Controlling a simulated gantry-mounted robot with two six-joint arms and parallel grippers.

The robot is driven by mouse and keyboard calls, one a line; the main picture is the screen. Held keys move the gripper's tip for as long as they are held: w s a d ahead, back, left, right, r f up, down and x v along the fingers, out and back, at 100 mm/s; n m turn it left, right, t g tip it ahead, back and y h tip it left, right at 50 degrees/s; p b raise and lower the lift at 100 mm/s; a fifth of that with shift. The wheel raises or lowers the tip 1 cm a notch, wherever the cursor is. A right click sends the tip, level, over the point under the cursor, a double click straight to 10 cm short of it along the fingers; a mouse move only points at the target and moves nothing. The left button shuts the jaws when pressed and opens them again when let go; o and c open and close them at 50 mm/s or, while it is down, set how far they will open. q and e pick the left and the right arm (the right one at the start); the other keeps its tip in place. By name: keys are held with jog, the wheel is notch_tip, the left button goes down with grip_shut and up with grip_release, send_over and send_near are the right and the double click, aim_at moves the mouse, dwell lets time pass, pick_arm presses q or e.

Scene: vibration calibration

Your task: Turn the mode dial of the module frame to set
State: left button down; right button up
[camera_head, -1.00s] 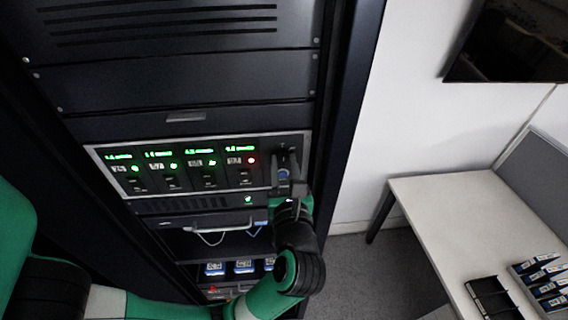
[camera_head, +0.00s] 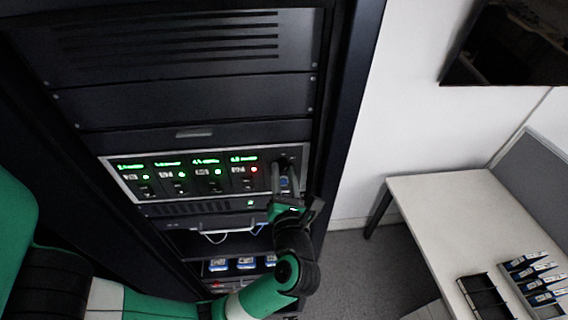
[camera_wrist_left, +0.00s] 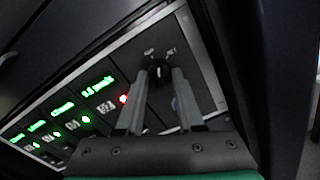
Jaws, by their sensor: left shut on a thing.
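The module frame (camera_head: 303,158) is a silver-edged unit in the dark rack, with several modules with green displays on its left. Its right-hand panel (camera_wrist_left: 202,72) shows bare in the left wrist view. The black mode dial (camera_wrist_left: 160,70) sits on that panel, below two small labels; the right one looks like SET. A pale mark shows on the dial, but its exact setting is hard to tell. My left gripper (camera_head: 284,166) is shut on the dial, one finger on each side, in the left wrist view too (camera_wrist_left: 158,76). The fingers mostly hide the dial in the head view. My right gripper is not in view.
One module has a red light (camera_head: 254,169); the others show green. A handle (camera_head: 225,228) protrudes below the frame. A white table (camera_head: 440,205) with a black tray (camera_head: 486,297) stands right.

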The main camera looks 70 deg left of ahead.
pick_arm(q)
jog(key=m+p, duration=0.2)
jog(key=shift+r+m, duration=0.25)
jog(key=shift+m, duration=0.15)
jog(key=shift+f+m+p, duration=0.1)
jog(key=shift+m+p, duration=0.35)
jog(key=shift+m, duration=1.65)
jog(key=shift+s, duration=0.1)
jog(key=c, duration=0.5)
grip_release()
jog(key=shift+c, duration=0.2)
